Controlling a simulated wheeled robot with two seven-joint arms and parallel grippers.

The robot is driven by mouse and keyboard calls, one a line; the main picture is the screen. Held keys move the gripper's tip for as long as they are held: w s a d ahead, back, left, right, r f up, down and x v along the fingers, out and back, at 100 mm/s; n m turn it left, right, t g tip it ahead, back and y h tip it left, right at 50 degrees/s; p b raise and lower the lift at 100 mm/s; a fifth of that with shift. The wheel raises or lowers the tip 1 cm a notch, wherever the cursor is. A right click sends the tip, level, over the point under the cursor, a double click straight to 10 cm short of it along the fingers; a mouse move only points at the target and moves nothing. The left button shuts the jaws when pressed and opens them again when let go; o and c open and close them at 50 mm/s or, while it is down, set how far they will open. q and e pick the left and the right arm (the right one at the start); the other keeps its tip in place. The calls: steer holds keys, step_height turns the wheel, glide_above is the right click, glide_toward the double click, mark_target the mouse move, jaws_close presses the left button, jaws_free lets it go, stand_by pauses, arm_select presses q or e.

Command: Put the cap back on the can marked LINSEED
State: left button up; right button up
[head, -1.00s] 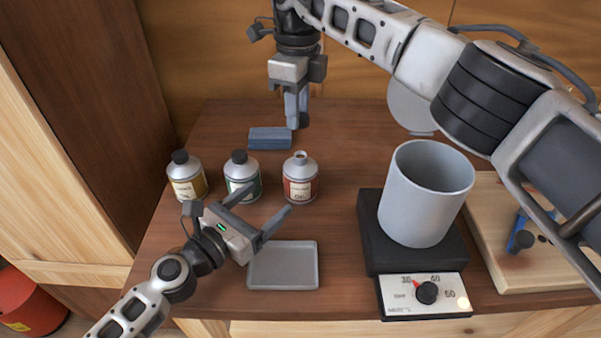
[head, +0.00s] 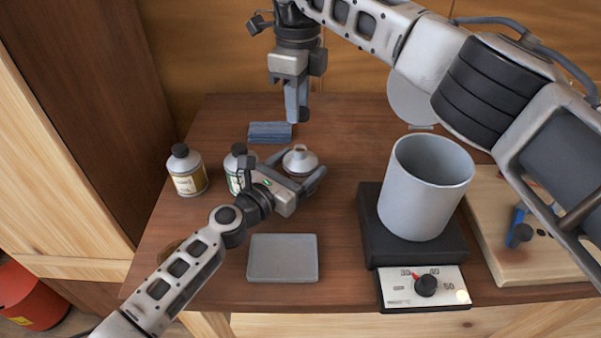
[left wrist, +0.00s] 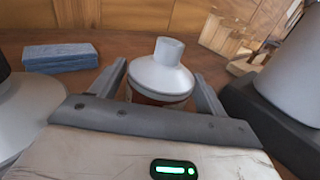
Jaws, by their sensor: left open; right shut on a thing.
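The uncapped can (head: 300,160) is the rightmost of three, with a pale grey shoulder and bare neck. It stands upright; its label is mostly hidden now, so I cannot read LINSEED. My left gripper (head: 303,168) is open, its fingers on either side of this can. In the left wrist view, the can's neck and shoulder (left wrist: 162,72) rise between the two fingers, with small gaps seeming to remain. My right gripper (head: 297,114) is shut on a small dark cap (head: 304,115), held high behind the can, near the blue cloth.
Two cans with black caps, one yellow-labelled (head: 187,172) and one green-labelled (head: 236,162), stand to the left. A folded blue cloth (head: 270,132) lies behind. A grey tray (head: 283,258) lies in front. A grey pot (head: 424,195) stands on a hotplate (head: 370,240) at right.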

arm_select(q)
steer(key=shift+w+d, duration=0.35)
steer(key=shift+w, duration=0.05)
steer(key=c, duration=1.2)
steer(key=shift+o, duration=0.2)
arm_select(e)
glide_above(297, 148)
steer(key=shift+w+d+f, duration=0.1)
steer(key=shift+f, duration=2.4)
steer(key=shift+f, duration=0.9)
steer(key=shift+f, duration=0.5)
